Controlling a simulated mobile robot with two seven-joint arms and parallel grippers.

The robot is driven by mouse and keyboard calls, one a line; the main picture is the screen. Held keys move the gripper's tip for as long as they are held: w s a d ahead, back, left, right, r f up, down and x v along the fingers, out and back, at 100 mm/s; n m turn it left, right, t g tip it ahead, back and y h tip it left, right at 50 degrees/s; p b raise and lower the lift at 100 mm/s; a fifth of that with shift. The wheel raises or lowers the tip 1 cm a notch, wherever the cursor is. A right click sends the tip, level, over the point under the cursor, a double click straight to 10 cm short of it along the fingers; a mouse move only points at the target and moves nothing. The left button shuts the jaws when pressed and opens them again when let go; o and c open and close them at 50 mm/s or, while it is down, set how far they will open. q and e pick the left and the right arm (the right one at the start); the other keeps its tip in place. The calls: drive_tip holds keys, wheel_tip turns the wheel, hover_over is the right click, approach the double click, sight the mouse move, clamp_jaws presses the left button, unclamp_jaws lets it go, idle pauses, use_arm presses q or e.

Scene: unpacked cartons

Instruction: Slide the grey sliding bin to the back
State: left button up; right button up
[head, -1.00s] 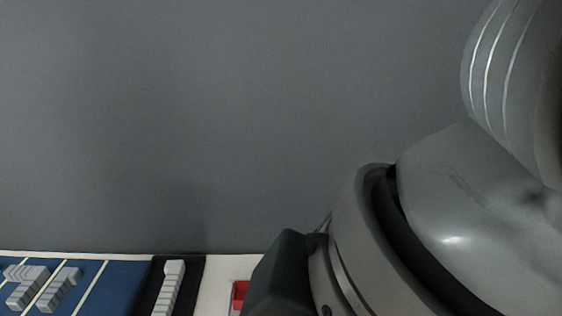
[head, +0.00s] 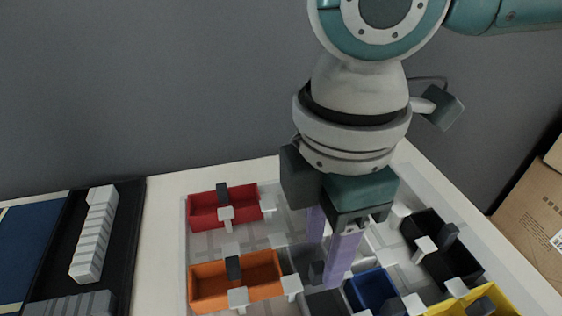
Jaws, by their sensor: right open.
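The grey sliding bin (head: 303,258) shows in the head view in the middle of a pale tray (head: 412,173). It is between the orange bin (head: 208,290) and the blue bin (head: 370,292), partly hidden by my right gripper. My right gripper (head: 328,262) points down over the tray, its two purple fingers apart and with nothing seen held between them. The fingers are close to the grey bin; I cannot tell whether they touch it. My left gripper is not in view.
A red bin (head: 205,215) is at the tray's back left, a black bin (head: 452,268) at right, and a yellow bin (head: 485,297) at front right. A black case with white pieces (head: 95,235) lies at left. A carton (head: 540,220) stands at far right.

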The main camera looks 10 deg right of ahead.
sight(319, 267)
drive_tip(key=shift+f, duration=1.6)
drive_tip(key=shift+c, duration=0.4)
clamp_jaws()
